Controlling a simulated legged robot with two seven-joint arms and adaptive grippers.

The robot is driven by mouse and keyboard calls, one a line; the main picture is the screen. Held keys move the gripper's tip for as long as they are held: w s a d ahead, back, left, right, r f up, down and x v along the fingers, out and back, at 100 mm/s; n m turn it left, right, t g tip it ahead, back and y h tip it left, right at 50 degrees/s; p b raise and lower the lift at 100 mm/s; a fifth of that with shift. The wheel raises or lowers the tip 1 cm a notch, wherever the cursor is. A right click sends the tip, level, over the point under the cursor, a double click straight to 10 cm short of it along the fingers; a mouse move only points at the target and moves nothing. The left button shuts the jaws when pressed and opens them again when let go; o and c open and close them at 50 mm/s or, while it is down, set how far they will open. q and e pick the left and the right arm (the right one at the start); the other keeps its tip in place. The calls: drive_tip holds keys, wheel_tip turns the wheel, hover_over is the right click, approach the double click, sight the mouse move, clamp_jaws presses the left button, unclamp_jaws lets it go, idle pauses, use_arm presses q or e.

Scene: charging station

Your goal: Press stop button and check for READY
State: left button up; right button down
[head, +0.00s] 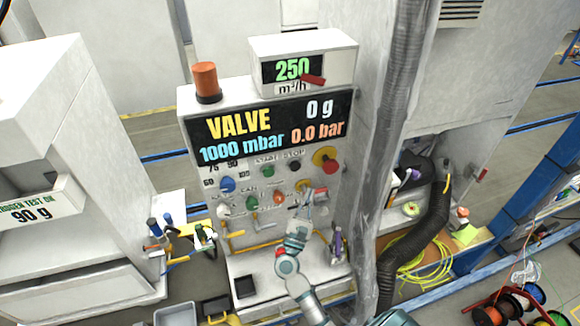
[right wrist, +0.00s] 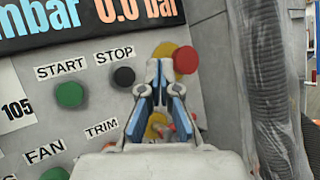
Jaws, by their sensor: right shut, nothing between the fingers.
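The black STOP button (head: 295,166) sits on the grey control panel, right of the green START button (head: 267,171). In the right wrist view the STOP button (right wrist: 124,77) lies left of my fingertips. My right gripper (head: 305,197) is shut and empty in front of the panel, below the STOP button in the head view. It also shows in the right wrist view (right wrist: 161,72), its tips overlapping the yellow surround of the red button (right wrist: 186,60). The display (head: 270,127) reads VALVE, 0 g, 1000 mbar and 0.0 bar. My left gripper is not in view.
An upper display (head: 292,70) reads 250 m³/h. An orange lamp (head: 206,82) stands on the cabinet. Knobs and a TRIM label (right wrist: 101,128) lie below the buttons. A thick grey hose (head: 395,130) runs down right of the panel. A tool rack stands at left.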

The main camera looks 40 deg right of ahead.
sight(295, 166)
drive_tip(key=w+d+b, duration=0.2)
drive_tip(key=w, duration=0.6)
drive_tip(key=shift+w, duration=0.25)
drive_tip(key=shift+d, duration=0.25)
idle(0.5)
drive_tip(key=shift+a, duration=0.1)
idle(0.4)
drive_tip(key=shift+w, duration=0.35)
